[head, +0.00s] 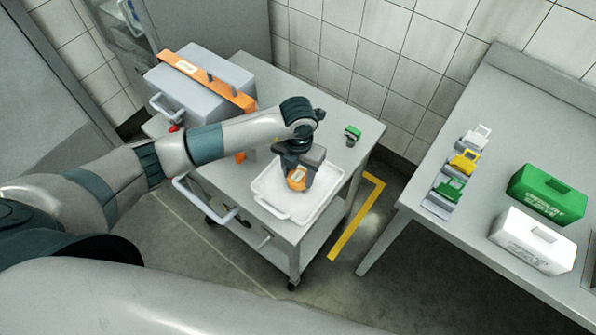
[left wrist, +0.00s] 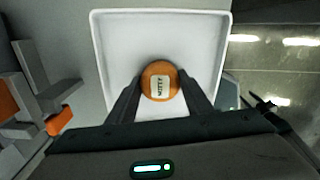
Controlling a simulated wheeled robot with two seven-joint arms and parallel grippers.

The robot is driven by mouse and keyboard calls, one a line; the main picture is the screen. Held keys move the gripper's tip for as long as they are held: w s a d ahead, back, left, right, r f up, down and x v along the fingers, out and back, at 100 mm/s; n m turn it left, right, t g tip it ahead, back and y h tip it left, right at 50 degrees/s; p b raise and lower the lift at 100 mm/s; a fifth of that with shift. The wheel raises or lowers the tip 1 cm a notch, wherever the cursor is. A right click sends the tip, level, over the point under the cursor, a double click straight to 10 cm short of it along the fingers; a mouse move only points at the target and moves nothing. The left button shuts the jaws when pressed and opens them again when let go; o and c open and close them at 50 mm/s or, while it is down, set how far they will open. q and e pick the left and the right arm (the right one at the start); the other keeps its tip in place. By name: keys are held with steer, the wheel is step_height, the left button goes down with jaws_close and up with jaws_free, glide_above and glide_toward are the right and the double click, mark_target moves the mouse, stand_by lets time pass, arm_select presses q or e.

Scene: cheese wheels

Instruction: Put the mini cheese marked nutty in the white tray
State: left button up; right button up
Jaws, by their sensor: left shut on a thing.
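An orange mini cheese (head: 297,179) with a pale label is between the fingers of my left gripper (head: 296,182). In the left wrist view the label on the cheese (left wrist: 159,82) reads "NUTTY". My left gripper (left wrist: 160,92) is shut on it from both sides. The white tray (head: 262,207) lies on the grey cart, and the cheese is over its inside. The tray (left wrist: 103,40) also surrounds the cheese in the left wrist view. I cannot tell whether the cheese touches the tray floor. My right gripper is not in view.
A grey box with an orange strap (head: 200,78) stands at the cart's left. A small green item (head: 352,136) lies at the cart's back right. The right table holds a green case (head: 547,194), a white case (head: 532,240) and small coloured holders (head: 465,160).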

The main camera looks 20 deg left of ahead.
mark_target(298, 175)
arm_select(q)
steer(key=shift+f+b, duration=0.3)
steer(key=o, duration=1.1)
steer(key=shift+r, duration=0.1)
steer(key=shift+r, duration=0.1)
steer(key=shift+r, duration=0.5)
step_height(298, 175, up, 11)
steer(key=b, duration=0.3)
steer(key=shift+b, duration=0.4)
